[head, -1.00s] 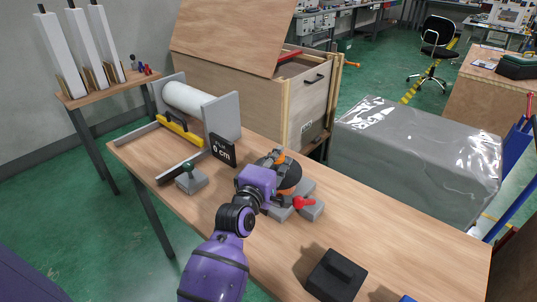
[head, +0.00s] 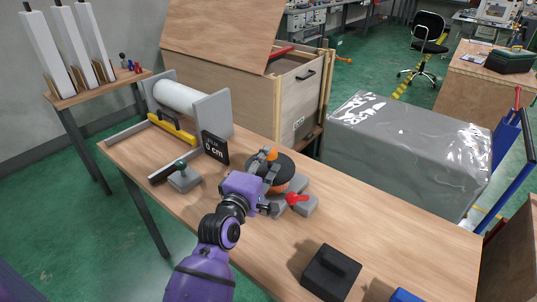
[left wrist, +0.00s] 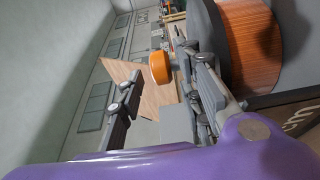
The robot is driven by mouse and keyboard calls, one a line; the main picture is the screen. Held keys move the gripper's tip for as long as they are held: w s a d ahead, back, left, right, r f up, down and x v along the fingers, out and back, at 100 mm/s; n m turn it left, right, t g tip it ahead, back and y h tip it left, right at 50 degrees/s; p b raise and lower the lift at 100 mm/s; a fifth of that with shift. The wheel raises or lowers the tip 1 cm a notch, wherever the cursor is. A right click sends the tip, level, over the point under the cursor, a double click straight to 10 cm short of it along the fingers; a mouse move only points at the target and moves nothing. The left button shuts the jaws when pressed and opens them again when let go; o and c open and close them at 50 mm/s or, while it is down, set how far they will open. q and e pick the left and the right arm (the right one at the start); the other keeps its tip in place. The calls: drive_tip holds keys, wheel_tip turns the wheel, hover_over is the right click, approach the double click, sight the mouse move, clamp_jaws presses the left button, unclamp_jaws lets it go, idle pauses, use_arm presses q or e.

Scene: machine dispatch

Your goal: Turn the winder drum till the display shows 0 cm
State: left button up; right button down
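The winder drum (head: 291,184) is a dark round disc over an orange-brown body on grey feet, with an orange knob (head: 271,153) on top. The black display (head: 214,148) stands beside it and appears to read 0 cm. My left gripper (head: 271,191) is at the drum's near side. In the left wrist view its two fingers (left wrist: 160,100) are apart, with the orange knob (left wrist: 160,67) seen through the gap. The drum body (left wrist: 253,42) is beside the right finger; I cannot tell if they touch. My right gripper is out of view.
A red-handled lever (head: 297,198) sits right by the drum. A white roll (head: 178,97) on grey stands and a green-knobbed block (head: 183,177) are on the bench's left. A black block (head: 331,272) is at the front. The bench's right half is mostly clear.

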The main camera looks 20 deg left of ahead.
use_arm(q)
drive_tip(key=s, duration=0.8)
drive_tip(key=shift+s, duration=0.15)
